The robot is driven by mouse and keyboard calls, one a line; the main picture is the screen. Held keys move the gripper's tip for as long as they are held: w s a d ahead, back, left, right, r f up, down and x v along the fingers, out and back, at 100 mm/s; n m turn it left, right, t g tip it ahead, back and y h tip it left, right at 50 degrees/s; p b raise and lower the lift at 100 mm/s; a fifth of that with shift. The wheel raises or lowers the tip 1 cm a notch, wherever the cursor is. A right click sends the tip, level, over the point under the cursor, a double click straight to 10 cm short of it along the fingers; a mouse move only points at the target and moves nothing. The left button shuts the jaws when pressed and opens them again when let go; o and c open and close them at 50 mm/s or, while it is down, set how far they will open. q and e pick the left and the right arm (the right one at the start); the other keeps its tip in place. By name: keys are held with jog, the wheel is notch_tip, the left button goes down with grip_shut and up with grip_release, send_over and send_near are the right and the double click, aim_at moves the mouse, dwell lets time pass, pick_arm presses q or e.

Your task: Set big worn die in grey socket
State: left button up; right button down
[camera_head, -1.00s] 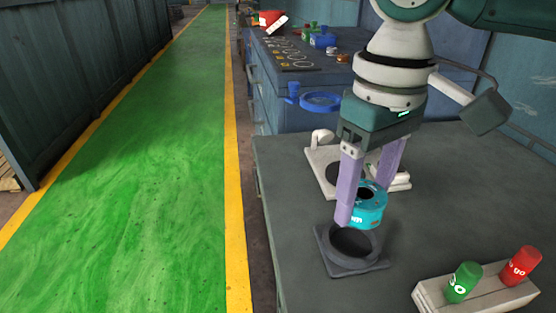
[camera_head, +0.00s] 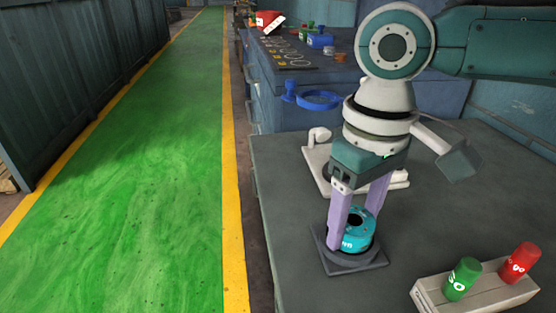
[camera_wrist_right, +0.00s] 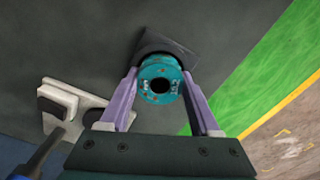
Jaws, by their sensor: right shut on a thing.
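The big worn die is a teal ring with a dark centre hole (camera_head: 361,229). It sits at the grey socket (camera_head: 355,263), a square dark-grey base, and its lower part is hidden by the socket's rim. I cannot tell whether it is fully seated. My right gripper (camera_head: 352,236) is shut on the die, one lilac finger on each side. In the right wrist view the die (camera_wrist_right: 161,70) lies between the fingertips, with the socket (camera_wrist_right: 168,45) behind it. My left gripper is not in view.
A white fixture (camera_head: 318,160) stands behind the socket. A blue ring holder (camera_head: 318,100) is on the blue cabinet's side.

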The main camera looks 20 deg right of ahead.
jog(key=shift+s+d+f, duration=0.1)
jog(key=shift+d+f, duration=0.1)
jog(key=shift+f, duration=0.3)
jog(key=shift+c, duration=0.9)
grip_release()
jog(key=shift+f, duration=0.1)
jog(key=shift+o, duration=0.3)
jog(key=shift+r, duration=0.3)
notch_tip(320, 180, up, 13)
jog(key=p, duration=0.2)
jog(key=shift+a, duration=0.2)
